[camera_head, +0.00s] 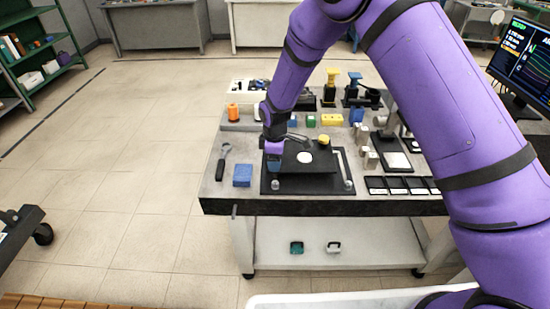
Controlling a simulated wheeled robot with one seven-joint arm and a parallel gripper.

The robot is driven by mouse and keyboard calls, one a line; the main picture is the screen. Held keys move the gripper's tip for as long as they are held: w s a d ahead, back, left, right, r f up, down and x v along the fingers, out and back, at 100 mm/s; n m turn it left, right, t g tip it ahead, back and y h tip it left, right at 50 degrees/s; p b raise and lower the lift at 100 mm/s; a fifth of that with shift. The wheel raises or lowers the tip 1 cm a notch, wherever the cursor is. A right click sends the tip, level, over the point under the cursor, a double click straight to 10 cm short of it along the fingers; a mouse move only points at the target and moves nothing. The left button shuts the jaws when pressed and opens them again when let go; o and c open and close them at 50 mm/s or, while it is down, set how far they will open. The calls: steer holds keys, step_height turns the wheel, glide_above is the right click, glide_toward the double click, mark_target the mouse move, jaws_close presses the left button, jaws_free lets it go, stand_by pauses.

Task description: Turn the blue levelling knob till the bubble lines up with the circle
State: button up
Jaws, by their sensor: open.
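A black levelling plate (325,183) lies near the front edge of the workbench, with a raised black block on it. A pale round disc (305,157), which looks like the level's face, sits on the block; its bubble and circle are too small to make out. A yellow knob (323,140) stands at the block's back right. My gripper (273,160) is open and points down at the block's left side. A dark blue patch shows at its fingertips; I cannot tell whether this is the blue knob, or whether the fingers touch it.
A blue block (242,175) and a black-handled tool (212,168) lie left of the plate. An orange jar (233,112) stands behind them. Black trays (400,185) and small metal blocks (371,160) are to the right. Yellow and blue fixtures (355,88) stand at the back.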

steer(key=c, duration=0.9)
steer(key=shift+m, duration=0.3)
steer(key=m, duration=0.4)
steer(key=shift+m, duration=0.3)
steer(key=m, duration=0.4)
steer(key=shift+m, duration=0.3)
steer(key=m, duration=0.4)
steer(key=shift+s+d+f+m, duration=0.1)
steer(key=shift+m, duration=2.4)
